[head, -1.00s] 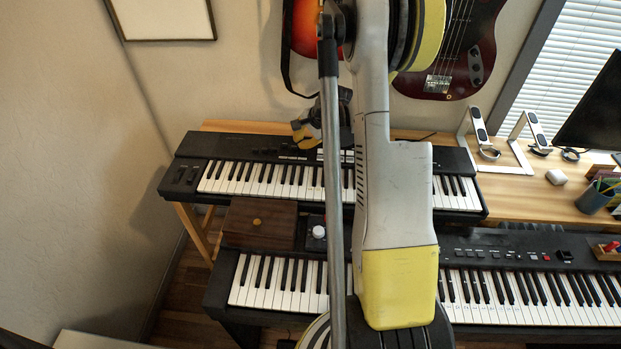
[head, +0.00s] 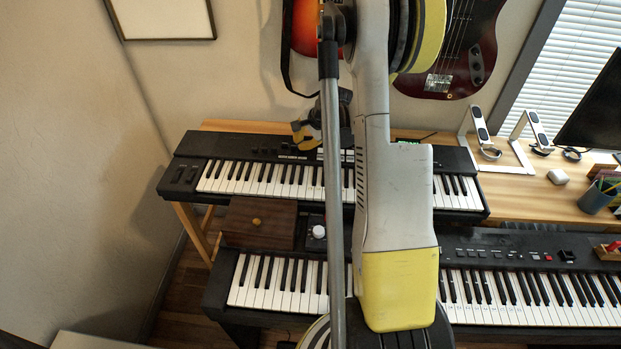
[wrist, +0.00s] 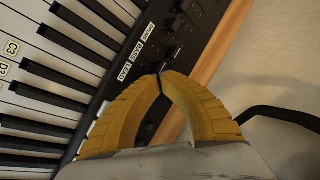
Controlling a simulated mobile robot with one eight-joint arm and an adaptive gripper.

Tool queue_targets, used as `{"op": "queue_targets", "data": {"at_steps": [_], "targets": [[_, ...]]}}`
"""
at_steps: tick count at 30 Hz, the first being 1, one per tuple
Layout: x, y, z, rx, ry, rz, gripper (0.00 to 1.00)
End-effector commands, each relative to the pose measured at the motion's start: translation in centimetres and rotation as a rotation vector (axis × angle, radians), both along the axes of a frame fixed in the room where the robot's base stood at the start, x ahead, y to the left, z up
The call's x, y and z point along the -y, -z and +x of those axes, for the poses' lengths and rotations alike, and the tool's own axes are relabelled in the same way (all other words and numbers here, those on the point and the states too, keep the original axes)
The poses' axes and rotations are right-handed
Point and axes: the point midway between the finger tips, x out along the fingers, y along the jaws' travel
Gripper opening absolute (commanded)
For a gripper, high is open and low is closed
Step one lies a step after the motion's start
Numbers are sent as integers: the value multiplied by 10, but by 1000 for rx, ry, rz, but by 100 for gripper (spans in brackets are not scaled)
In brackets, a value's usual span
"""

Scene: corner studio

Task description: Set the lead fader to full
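The upper keyboard (head: 240,180) stands against the wall, with its control panel along the back. In the wrist view, its panel carries white labels that appear to read LEAD (wrist: 125,70), BASS and DRUMS, with dark faders (wrist: 172,52) beside them. My gripper (wrist: 161,77) has yellow fingers whose tips meet at the panel, level with the LEAD label. The fingertips cover the lead fader's place, so its cap and setting are hidden. I cannot tell whether the tips touch it. In the head view my gripper (head: 305,134) is over the keyboard's back edge, partly behind my arm.
A lower keyboard (head: 500,285) stands in front, with a wooden box (head: 259,222) and a white knob (head: 319,232) behind its keys. Guitars (head: 445,60) hang on the wall behind. Headphone stands (head: 500,145) and a pen cup (head: 597,197) are at the right.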

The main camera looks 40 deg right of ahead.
Motion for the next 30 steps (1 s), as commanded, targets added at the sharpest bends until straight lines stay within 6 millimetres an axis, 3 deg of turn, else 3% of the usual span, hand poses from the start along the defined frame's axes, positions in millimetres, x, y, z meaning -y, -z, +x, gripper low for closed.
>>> {"op": "queue_targets", "data": {"at_steps": [30], "targets": [[7, 1, 6, 0, 0, 0, 0]]}}
